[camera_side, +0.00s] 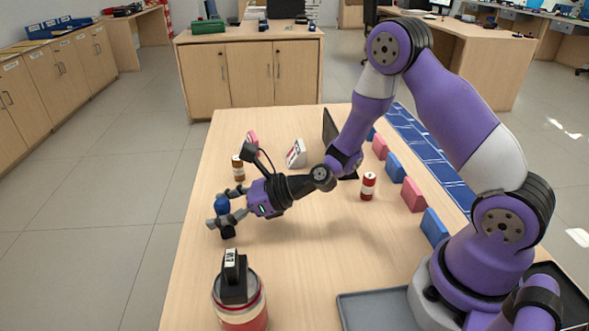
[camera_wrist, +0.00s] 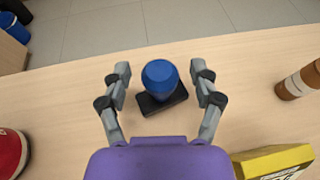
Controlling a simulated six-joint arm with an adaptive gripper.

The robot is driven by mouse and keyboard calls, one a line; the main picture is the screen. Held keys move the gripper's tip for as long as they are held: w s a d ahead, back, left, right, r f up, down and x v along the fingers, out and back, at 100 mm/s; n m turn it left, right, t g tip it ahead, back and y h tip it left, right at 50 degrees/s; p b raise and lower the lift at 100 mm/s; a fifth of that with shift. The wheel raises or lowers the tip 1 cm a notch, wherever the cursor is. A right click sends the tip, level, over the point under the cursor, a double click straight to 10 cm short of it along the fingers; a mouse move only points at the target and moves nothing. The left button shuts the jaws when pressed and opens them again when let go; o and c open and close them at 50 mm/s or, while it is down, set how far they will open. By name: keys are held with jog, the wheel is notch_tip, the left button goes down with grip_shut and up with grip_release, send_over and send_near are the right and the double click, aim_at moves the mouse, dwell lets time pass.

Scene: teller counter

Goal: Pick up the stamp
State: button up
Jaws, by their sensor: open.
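The stamp has a round blue handle (camera_side: 222,206) on a black base (camera_side: 228,230). It stands upright on the table near the far left edge. In the wrist view the stamp (camera_wrist: 160,76) is centred between my fingers, with its black base partly hidden under the handle. My gripper (camera_side: 228,205) is open, with one finger on each side of the stamp. In the wrist view my gripper (camera_wrist: 163,88) shows a gap between each finger and the handle.
A red-and-white tin (camera_side: 240,312) with a black block (camera_side: 234,277) on top stands at the front. A brown bottle (camera_side: 238,168) and a white device (camera_side: 296,153) are behind my gripper. A red bottle (camera_side: 368,186) stands right. A grey tray (camera_side: 375,311) lies near my base.

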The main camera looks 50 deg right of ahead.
grip_shut()
dwell(0.3)
jog(key=shift+r, duration=0.1)
